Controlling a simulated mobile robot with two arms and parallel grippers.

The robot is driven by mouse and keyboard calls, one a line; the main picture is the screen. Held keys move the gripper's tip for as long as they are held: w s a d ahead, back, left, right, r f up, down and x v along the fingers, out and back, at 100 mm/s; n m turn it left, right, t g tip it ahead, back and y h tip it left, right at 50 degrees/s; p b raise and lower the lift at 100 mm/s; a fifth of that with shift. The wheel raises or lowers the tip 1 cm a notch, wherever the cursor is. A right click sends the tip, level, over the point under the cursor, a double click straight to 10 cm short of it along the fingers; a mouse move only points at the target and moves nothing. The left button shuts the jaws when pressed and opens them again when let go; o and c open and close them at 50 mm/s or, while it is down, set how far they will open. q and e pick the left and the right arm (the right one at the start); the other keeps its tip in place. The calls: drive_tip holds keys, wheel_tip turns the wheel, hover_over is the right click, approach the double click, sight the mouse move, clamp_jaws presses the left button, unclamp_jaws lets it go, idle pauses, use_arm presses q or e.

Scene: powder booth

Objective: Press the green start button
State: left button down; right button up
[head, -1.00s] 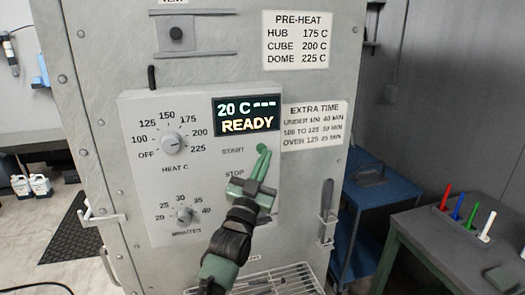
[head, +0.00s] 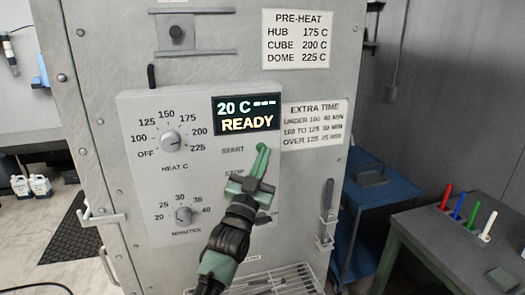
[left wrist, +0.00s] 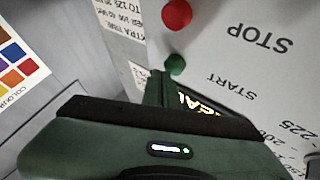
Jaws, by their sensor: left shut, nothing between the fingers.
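The green start button (left wrist: 175,64) shows in the left wrist view beside the START label, with the red stop button (left wrist: 176,14) above it in that picture. My left gripper (head: 262,150) is shut and empty. Its fingertips point at the control panel (head: 139,185), right of the START label in the head view, and cover the green button there. In the left wrist view the fingertips (left wrist: 160,76) are right by the green button; I cannot tell whether they touch it. The display (head: 246,115) reads 20 C and READY. My right gripper is not in view.
The heat knob (head: 171,141) and minutes knob (head: 183,214) are on the panel's left. A tool (head: 327,200) hangs on the cabinet at right. A wire rack (head: 275,280) is below the panel. A blue cart (head: 390,190) and a table with coloured markers (head: 450,225) stand at right.

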use_arm(q)
drive_tip(key=shift+w+a+b, duration=0.2)
drive_tip(key=shift+w+b, duration=0.15)
drive_tip(key=shift+w, duration=0.1)
idle(0.6)
drive_tip(key=shift+s+d, duration=0.1)
drive_tip(key=shift+s, duration=0.05)
drive_tip(key=shift+s+d+p, duration=0.2)
drive_tip(key=shift+s+p, duration=0.35)
drive_tip(key=shift+s, duration=0.15)
drive_tip(key=s+p, duration=0.1)
drive_tip(key=s+d, duration=0.1)
drive_tip(key=s, duration=0.1)
drive_tip(key=s+p, duration=0.1)
drive_tip(key=shift+s+d+p, duration=0.3)
drive_tip(key=shift+s, duration=0.1)
drive_tip(key=shift+f, duration=0.1)
idle(0.4)
